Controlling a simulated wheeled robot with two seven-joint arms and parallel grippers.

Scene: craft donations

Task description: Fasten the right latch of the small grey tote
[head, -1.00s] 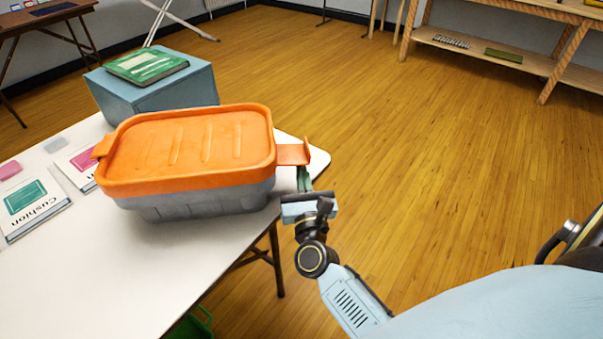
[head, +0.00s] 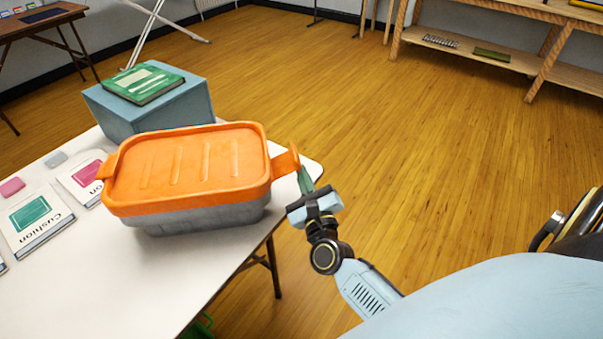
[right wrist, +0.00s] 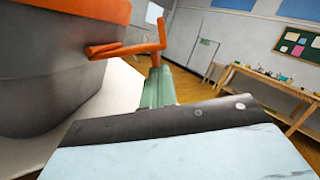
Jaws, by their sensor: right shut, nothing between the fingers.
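The small grey tote (head: 195,222) stands on the white table under an orange lid (head: 190,165). Its right latch (head: 284,164) is an orange flap that sticks out from the lid's right side, with an upturned lip. It also shows in the right wrist view (right wrist: 120,49), swung out clear of the grey wall. The left latch (head: 107,165) also juts out. My right gripper (head: 304,180) is shut and empty, its green fingers just under the latch's outer end. In the right wrist view the fingertips (right wrist: 158,72) meet or nearly meet the lip; contact is unclear. My left gripper is out of view.
A blue-grey box (head: 150,108) with a green book (head: 143,83) on it stands behind the tote. Cushion cards (head: 36,220) lie on the table (head: 110,285) at left. The table's right edge is close to the tote; open floor lies beyond.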

